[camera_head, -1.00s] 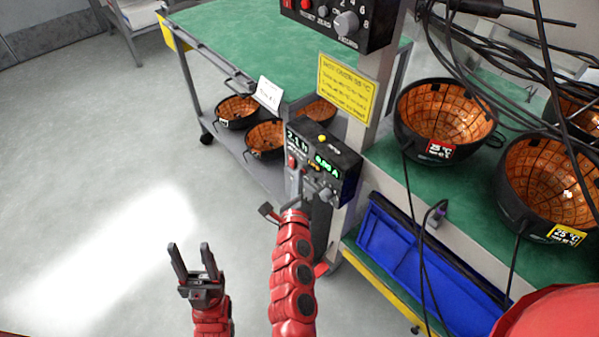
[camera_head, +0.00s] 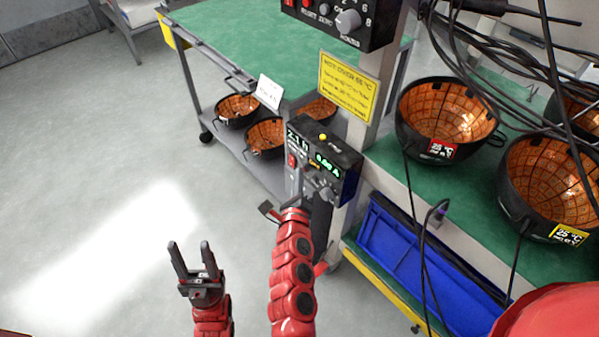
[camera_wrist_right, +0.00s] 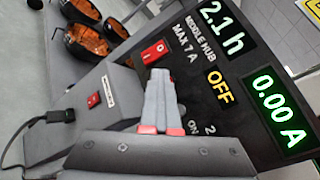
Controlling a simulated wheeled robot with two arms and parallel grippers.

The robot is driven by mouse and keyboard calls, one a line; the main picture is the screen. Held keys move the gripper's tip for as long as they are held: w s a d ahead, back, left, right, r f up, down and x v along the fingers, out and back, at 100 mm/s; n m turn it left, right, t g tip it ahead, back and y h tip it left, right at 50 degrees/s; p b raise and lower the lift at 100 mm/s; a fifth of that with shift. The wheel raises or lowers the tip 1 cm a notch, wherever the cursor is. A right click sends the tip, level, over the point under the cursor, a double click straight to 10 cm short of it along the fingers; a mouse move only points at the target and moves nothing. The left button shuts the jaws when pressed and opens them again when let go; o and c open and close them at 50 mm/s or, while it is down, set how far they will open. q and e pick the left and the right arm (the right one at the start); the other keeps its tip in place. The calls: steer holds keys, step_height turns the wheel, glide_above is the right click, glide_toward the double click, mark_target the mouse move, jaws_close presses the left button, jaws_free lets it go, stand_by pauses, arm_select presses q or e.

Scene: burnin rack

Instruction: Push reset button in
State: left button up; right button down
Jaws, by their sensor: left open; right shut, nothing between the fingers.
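The black middle hub (camera_head: 325,160) hangs on a grey post, its displays reading 2.1 h and 0.00 A. In the right wrist view its panel (camera_wrist_right: 205,85) also shows a lit OFF and a red switch (camera_wrist_right: 155,52). I cannot make out a button labelled reset on this hub; part of the panel is hidden behind my fingers. My right gripper (camera_wrist_right: 160,78) is shut and empty, its tips in front of the panel just below the red switch; contact cannot be told. In the head view the red arm mostly hides it. My left gripper (camera_head: 190,246) is open and empty over the floor.
A second control box (camera_head: 340,18) sits higher on the post, above a yellow warning sign (camera_head: 347,87). Black bowls with copper insides stand on the green shelf (camera_head: 385,165) at right, under loose cables. A blue bin (camera_head: 400,250) is below. Floor at left is clear.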

steer(key=shift+s+d+h, duration=0.25)
steer(key=shift+d+h, duration=0.05)
steer(key=shift+d, duration=0.1)
steer(key=shift+s, duration=0.1)
steer(key=s+a+b, duration=0.3)
steer(key=a+b, duration=0.1)
steer(key=a, duration=0.1)
steer(key=shift+s+a+f+b, duration=0.15)
steer(key=shift+s+a+b, duration=0.15)
steer(key=shift+a, duration=0.05)
stand_by(0.3)
